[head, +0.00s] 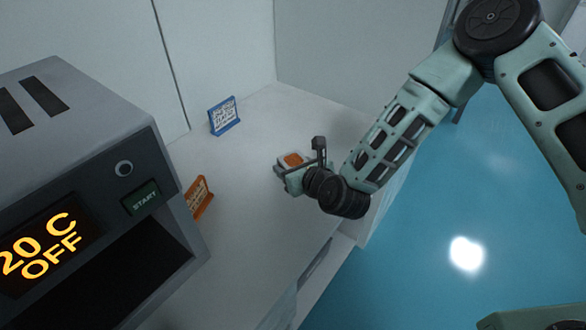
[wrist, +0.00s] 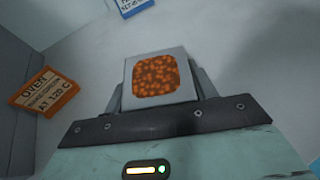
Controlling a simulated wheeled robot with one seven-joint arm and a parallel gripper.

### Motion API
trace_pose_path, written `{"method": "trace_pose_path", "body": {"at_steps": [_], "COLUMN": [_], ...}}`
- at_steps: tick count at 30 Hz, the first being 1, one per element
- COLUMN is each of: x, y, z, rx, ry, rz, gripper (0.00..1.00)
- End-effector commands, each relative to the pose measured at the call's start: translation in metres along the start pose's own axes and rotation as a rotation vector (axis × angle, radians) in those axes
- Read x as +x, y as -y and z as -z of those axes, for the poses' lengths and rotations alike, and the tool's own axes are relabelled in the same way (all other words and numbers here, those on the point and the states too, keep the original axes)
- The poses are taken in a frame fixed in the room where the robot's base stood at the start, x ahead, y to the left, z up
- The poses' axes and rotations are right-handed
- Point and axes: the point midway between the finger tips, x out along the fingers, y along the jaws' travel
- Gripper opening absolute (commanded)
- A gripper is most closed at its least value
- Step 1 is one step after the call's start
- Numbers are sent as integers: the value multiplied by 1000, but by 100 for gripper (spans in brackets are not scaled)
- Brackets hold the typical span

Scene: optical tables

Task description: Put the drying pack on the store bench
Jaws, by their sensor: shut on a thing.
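The drying pack (wrist: 158,76) is a small pale packet with a window of orange beads. It sits between the two fingers of my gripper (wrist: 157,97) in the wrist view, and the gripper is shut on it. In the head view the pack (head: 292,160) shows at the end of my gripper (head: 284,169), over the white bench top (head: 255,235). I cannot tell whether the pack touches the bench or is held just above it. The fingers hide the pack's sides.
A grey oven (head: 75,130) reading "20 C OFF" stands at the left, its front dark. An orange sign (head: 198,198) about the oven stands beside it. A blue sign (head: 224,115) stands near the back wall. The bench between them is clear. Blue floor (head: 440,220) lies to the right.

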Motion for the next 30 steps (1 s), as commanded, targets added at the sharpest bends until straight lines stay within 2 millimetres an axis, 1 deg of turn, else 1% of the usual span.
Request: {"method": "trace_pose_path", "body": {"at_steps": [1, 8, 13, 15, 21, 25, 26, 27, 28, 30], "x": [2, 9, 18, 20, 20, 22, 21, 21, 21, 21], "y": [0, 0, 0, 0, 0, 1, 1, 1, 1, 0], "z": [5, 22, 44, 47, 47, 51, 50, 50, 50, 50], "rx": [-1, -1, -1, -1, 0, 0, 0, 0, 0, -1], "ry": [-1, 0, 0, 2, 2, 1, 1, 1, 1, 1], "rz": [0, 1, 0, 0, 1, 1, 1, 1, 1, 1], "gripper": [30, 30, 30, 30, 30, 30, 62, 73, 78, 78]}}
